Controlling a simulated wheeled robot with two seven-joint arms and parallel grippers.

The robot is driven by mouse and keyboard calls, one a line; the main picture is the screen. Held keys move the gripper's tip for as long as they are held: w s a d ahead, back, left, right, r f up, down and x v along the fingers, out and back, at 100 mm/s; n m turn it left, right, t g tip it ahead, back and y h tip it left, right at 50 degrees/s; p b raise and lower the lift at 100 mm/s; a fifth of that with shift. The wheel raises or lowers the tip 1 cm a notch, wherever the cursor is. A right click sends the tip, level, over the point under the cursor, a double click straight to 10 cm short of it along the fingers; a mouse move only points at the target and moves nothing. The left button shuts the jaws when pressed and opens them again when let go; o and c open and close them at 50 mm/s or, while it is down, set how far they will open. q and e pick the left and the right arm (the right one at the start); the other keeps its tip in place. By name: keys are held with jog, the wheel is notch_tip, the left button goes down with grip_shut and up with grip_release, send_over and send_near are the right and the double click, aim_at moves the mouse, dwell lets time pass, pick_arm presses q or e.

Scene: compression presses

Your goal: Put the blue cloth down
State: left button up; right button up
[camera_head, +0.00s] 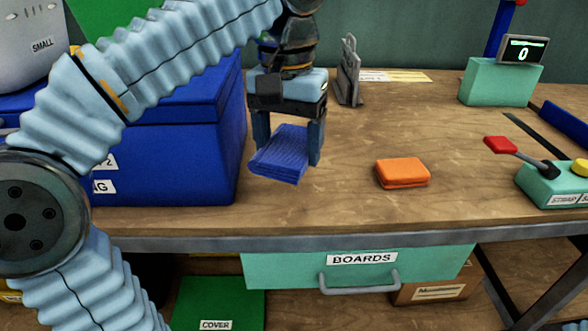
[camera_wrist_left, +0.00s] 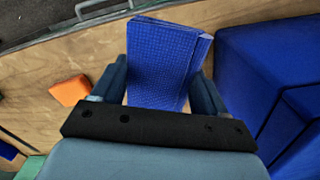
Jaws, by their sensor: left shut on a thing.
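The blue cloth (camera_head: 280,154) is a folded, ribbed pad between the fingers of my left gripper (camera_head: 288,150). The gripper points down and is shut on the cloth, above the wooden table just right of the large blue box. In the left wrist view the cloth (camera_wrist_left: 163,65) sits between both fingers (camera_wrist_left: 162,90) and sticks out beyond them. I cannot tell exactly how far its lower edge is from the table top. My right gripper is in neither view.
The blue box (camera_head: 180,150) stands close on the left. An orange folded cloth (camera_head: 403,172) lies to the right on the wooden table (camera_head: 345,205). A grey metal stand (camera_head: 349,75) is behind. A teal display unit (camera_head: 500,80) and a lever box (camera_head: 550,182) stand at right. Bare wood surrounds the orange cloth.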

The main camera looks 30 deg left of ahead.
aim_at(292, 128)
pick_arm(q)
jog(key=w+f, duration=0.1)
jog(key=w+a+f, duration=0.1)
jog(key=f, duration=0.1)
jog(key=w+f, duration=0.1)
jog(key=shift+w+a+f+b, duration=0.15)
jog(key=shift+w+a+b, duration=0.1)
jog(key=shift+a+b, duration=0.1)
jog(key=f, duration=0.1)
jog(key=w+f, duration=0.1)
jog(key=f, duration=0.2)
jog(key=shift+w+a+b, duration=0.2)
jog(key=shift+a+b, duration=0.15)
jog(key=shift+b, duration=0.05)
jog(key=shift+f, duration=0.45)
jog(key=shift+f, duration=0.2)
jog(key=o, duration=1)
jog(key=shift+o, duration=0.2)
jog(key=shift+r, duration=0.1)
notch_tip(292, 128, up, 12)
jog(key=p, duration=0.3)
jog(key=shift+r, duration=0.15)
